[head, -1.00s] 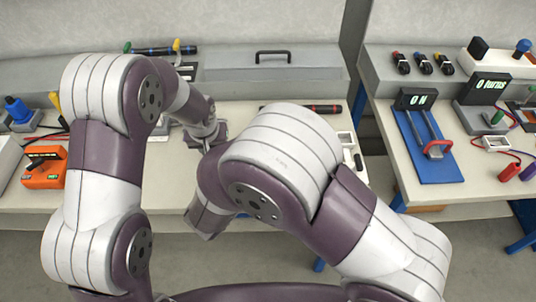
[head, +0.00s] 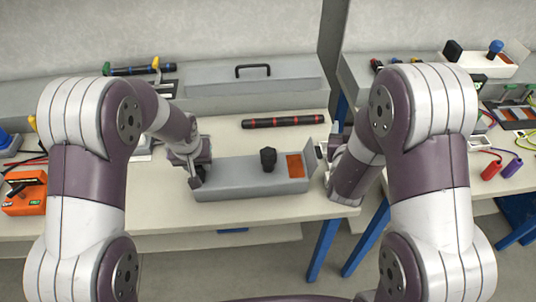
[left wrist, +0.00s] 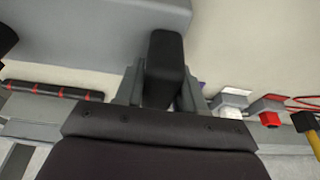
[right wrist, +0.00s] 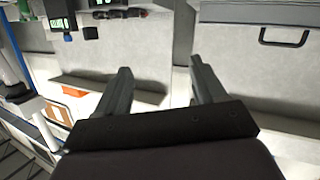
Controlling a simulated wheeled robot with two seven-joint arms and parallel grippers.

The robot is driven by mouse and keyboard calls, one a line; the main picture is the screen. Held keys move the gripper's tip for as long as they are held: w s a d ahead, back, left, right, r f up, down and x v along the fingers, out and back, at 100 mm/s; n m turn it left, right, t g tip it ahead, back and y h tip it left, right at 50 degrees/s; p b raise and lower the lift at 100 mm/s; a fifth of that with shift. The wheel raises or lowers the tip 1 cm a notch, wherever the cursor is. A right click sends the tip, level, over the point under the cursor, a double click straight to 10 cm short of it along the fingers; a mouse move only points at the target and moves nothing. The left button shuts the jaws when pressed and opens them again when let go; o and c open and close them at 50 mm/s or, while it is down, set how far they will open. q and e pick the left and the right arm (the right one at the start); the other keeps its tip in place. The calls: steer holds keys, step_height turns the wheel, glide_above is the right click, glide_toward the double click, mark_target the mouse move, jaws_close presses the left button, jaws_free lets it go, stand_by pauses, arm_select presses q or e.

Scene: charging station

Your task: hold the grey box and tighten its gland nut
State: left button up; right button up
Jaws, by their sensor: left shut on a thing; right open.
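The long grey box (head: 235,180) lies along the front of the table in the head view. A dark knob (head: 268,158) stands on top, and an orange-brown panel (head: 296,165) is near its right end. I cannot tell which part is the gland nut. My left gripper (head: 195,178) is at the box's left end. In the left wrist view it is shut on a dark block (left wrist: 165,65) beside the grey body. My right gripper (head: 332,155) is just right of the box; the right wrist view shows its fingers (right wrist: 158,82) apart and empty.
A black rod with red rings (head: 282,121) lies behind the box. A grey case with a handle (head: 250,88) stands at the back. An orange device (head: 22,192) is at far left. A gap separates this table from the right one.

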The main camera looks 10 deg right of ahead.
mark_target(273, 158)
steer(key=s+a+f+n+g+y, duration=0.1)
steer(key=s+a+f+n+y, duration=0.1)
steer(key=s+a+n+y, duration=0.35)
steer(key=s+a+f+n+g+y, duration=0.2)
steer(key=s+a+n+y, duration=0.1)
steer(key=a+y, duration=0.5)
steer(key=shift+h, duration=0.45)
steer(key=x, duration=0.7)
steer(key=r+x, duration=0.1)
steer(key=x, duration=0.3)
steer(key=shift+w+a, duration=0.2)
steer(key=shift+w+a+f, duration=0.3)
steer(key=shift+w, duration=0.2)
steer(key=c, duration=1)
